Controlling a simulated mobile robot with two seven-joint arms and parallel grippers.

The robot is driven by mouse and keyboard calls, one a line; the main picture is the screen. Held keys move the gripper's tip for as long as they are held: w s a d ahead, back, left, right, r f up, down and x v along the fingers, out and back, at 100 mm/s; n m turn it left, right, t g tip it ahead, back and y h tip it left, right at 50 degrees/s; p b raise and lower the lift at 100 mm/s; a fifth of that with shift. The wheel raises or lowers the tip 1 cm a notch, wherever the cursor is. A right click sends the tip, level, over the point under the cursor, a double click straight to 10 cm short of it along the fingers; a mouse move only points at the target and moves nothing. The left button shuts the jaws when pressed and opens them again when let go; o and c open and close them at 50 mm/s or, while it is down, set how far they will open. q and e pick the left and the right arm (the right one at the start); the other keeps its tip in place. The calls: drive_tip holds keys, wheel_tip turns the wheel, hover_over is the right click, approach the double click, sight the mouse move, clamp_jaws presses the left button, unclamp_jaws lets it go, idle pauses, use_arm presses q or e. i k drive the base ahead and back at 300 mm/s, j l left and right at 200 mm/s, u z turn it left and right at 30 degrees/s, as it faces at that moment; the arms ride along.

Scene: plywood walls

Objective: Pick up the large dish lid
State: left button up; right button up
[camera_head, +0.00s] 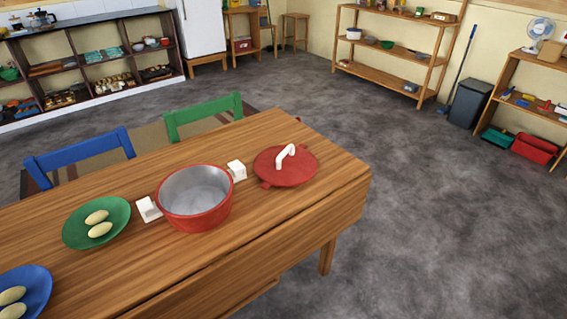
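The large dish lid (272,169) is red and round with a white arched handle (285,156). It lies flat on the wooden table (240,254), near the table's right end. The red pot (194,211) stands open and empty to the left of the lid, with a white block-like handle on each side. The pot's right handle (237,170) is close to the lid's left edge. Neither of my grippers shows in the head view.
A green plate (77,237) and a blue plate (39,281) hold pale oval items on the left of the table. A blue chair (80,150) and a green chair (203,110) stand behind it. Open grey floor (440,220) lies to the right; shelves line the walls.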

sight(291, 165)
drive_tip(key=l+u, duration=0.15)
drive_tip(key=u, duration=0.25)
drive_tip(key=i+l+u, duration=0.1)
drive_tip(key=u, duration=0.3)
drive_tip(key=l+u, duration=0.25)
drive_tip(key=u, duration=0.15)
drive_tip(key=l+u, duration=0.2)
drive_tip(key=l, duration=0.2)
drive_tip(key=k+l+u, duration=0.2)
drive_tip(key=l, duration=0.25)
drive_tip(key=l+u, duration=0.15)
drive_tip(key=l, duration=0.7)
drive_tip(key=k, duration=0.05)
